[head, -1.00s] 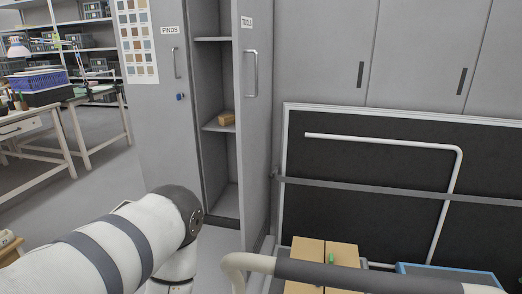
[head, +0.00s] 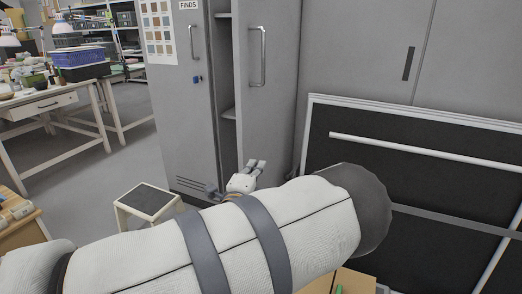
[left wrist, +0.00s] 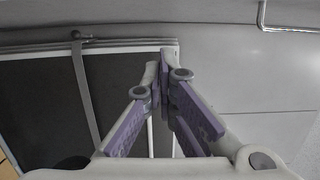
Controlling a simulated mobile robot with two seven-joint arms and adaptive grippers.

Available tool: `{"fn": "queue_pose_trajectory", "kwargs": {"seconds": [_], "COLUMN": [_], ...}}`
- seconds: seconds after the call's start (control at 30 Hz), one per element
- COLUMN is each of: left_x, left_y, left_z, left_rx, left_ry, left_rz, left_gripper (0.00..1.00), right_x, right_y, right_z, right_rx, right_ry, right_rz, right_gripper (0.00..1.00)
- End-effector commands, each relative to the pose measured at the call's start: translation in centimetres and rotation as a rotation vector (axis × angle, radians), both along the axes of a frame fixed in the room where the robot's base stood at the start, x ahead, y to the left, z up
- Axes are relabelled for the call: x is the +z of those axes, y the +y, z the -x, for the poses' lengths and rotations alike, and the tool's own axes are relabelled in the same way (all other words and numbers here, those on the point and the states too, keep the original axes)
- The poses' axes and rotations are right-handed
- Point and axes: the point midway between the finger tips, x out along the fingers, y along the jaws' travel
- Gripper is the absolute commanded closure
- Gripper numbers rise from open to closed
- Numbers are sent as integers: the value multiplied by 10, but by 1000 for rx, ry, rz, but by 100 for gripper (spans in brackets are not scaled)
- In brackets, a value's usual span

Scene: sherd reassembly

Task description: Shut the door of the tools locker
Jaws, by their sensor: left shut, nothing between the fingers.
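The tools locker door (head: 275,115) stands open in the head view, with its bar handle (head: 257,56) high on its face. A narrow strip of the locker's shelved inside (head: 226,68) shows left of the door's edge. My left gripper (head: 256,163) is low in front of the door, behind my own arm; it is empty. I cannot tell whether it touches the door. In the left wrist view the fingers (left wrist: 165,58) are closed together, with a grey panel to the right and a metal bar handle (left wrist: 290,29) at the top right. My right gripper does not show.
The finds locker (head: 185,110) is closed on the left. A small step stool (head: 149,199) stands on the floor in front. Black framed boards (head: 345,195) lean right of the door. Work tables (head: 45,110) stand far left; floor between is clear.

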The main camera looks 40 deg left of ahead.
Motion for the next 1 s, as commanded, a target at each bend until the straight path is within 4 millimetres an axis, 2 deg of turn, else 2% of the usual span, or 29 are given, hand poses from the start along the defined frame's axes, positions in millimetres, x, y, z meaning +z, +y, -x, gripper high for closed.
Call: {"fn": "queue_pose_trajectory", "kwargs": {"seconds": [0.4, 0.5, 0.63, 1.0], "left_x": [-5, -1, -1, -3], "left_y": [42, 60, 75, 81], "left_z": [-78, -74, -70, -68], "left_rx": [2, 7, 4, 3], "left_ry": [4, 4, 3, 3], "left_rz": [5, 5, 5, 6], "left_gripper": [100, 100, 100, 100], "right_x": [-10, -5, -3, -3], "right_y": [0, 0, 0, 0], "right_z": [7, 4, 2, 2], "right_rx": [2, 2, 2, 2], "right_ry": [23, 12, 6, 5], "right_rz": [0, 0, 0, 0], "right_gripper": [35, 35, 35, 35]}}
